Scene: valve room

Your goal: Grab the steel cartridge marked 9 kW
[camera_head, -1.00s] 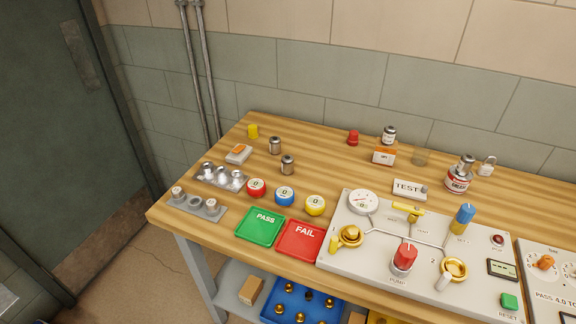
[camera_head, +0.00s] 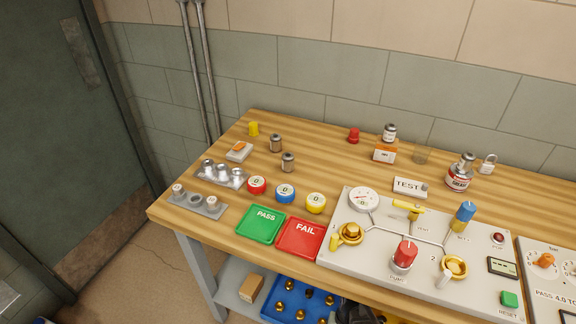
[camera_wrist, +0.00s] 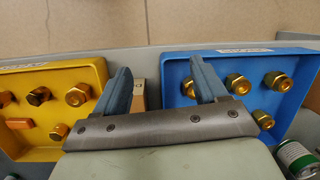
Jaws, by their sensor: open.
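Two small steel cylinders, a rear one (camera_head: 275,143) and a front one (camera_head: 288,162), stand upright on the left half of the wooden bench. A similar one with a pale label (camera_head: 390,133) stands on an orange-and-white box, and another (camera_head: 467,160) stands on a red-and-white can. No 9 kW marking is readable on any of them. My gripper (camera_wrist: 161,66) is open and empty in the wrist view, over the lower shelf, away from all the cylinders. No cylinder shows in that view.
Green PASS (camera_head: 260,224) and red FAIL (camera_head: 300,237) trays lie at the bench's front, beside the valve panel (camera_head: 340,259). Below, a yellow bin (camera_wrist: 60,66) and a blue bin (camera_wrist: 240,60) hold brass fittings. Bare wood lies around the two left cylinders.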

